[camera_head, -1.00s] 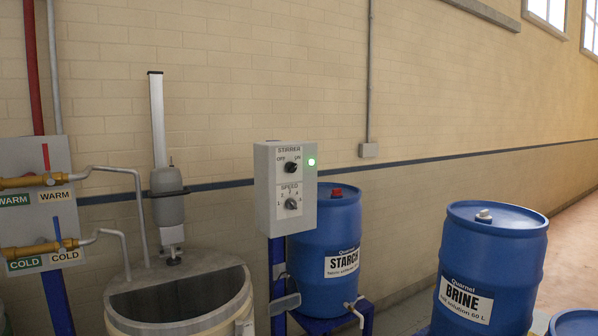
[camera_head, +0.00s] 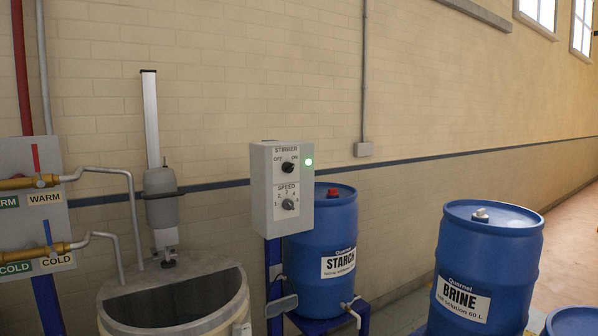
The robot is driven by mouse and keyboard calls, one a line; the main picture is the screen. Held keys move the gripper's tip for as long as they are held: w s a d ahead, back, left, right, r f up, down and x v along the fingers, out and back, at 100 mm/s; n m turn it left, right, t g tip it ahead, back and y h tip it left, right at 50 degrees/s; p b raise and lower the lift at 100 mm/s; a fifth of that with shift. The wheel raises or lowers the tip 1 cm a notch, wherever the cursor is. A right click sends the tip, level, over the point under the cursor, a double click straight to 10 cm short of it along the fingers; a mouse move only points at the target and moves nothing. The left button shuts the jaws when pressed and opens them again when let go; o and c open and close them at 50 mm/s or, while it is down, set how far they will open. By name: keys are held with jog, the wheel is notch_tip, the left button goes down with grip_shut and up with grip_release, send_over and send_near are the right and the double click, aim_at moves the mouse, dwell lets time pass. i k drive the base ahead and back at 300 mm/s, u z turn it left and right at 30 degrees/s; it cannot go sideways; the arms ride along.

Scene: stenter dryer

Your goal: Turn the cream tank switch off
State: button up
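A grey control box (camera_head: 261,190) stands on a blue post behind and to the right of the cream tank (camera_head: 110,322). Its upper black knob (camera_head: 287,167) is marked STIRRER, with OFF at left and ON at right; it seems to point toward ON, but it is small. A green lamp (camera_head: 308,162) beside it is lit. A lower grey knob (camera_head: 288,204) is marked SPEED. The tank is open at the top, with a grey stirrer motor (camera_head: 163,205) above its back rim. My gripper is not in view.
Warm and cold taps (camera_head: 42,182) on a panel stand at left, their pipes bending over the tank. A blue STARCH drum (camera_head: 335,225) stands close right of the box. A blue BRINE drum (camera_head: 490,260) stands nearer at right, with floor between them.

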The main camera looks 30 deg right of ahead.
aim_at(287, 167)
jog(key=u, duration=0.05)
jog(key=i, duration=1)
jog(key=z, duration=0.05)
